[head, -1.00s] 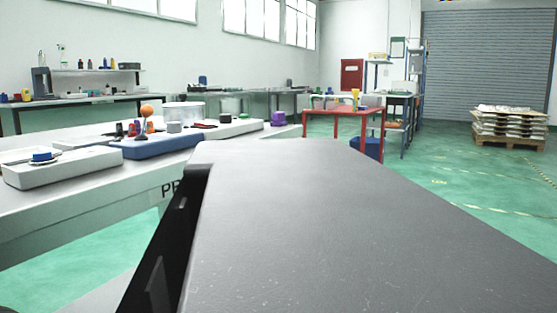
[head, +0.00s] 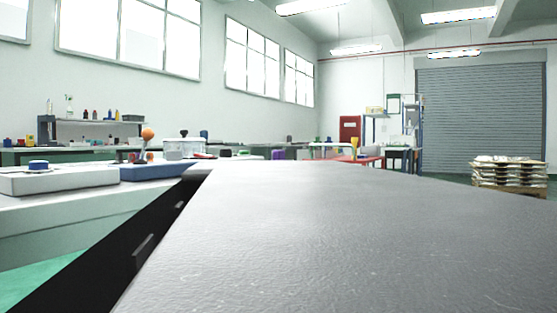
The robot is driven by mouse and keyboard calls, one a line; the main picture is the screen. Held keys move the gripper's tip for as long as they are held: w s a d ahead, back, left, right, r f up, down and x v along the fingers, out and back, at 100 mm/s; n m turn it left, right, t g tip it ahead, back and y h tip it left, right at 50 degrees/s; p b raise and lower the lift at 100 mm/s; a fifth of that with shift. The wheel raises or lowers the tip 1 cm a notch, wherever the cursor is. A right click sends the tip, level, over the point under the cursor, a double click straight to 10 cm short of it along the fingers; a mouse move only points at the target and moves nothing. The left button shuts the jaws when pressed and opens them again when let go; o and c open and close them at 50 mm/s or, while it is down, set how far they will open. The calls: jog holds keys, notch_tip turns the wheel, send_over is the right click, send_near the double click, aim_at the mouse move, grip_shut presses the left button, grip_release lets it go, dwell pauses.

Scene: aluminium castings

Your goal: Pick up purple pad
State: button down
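A small purple block-like thing (head: 278,154), likely the purple pad, shows far off near the centre of the head view. It appears at the far right end of the long workbench, just above the edge of the large grey surface in front. Its lower part and what it rests on are hard to make out. My gripper is not in view.
The long pale workbench (head: 50,222) runs along the left. On it stand a grey block with a blue knob (head: 60,180), a blue base (head: 150,171), an orange ball on a stand (head: 148,134) and a white tub (head: 184,147). A large grey surface fills the foreground.

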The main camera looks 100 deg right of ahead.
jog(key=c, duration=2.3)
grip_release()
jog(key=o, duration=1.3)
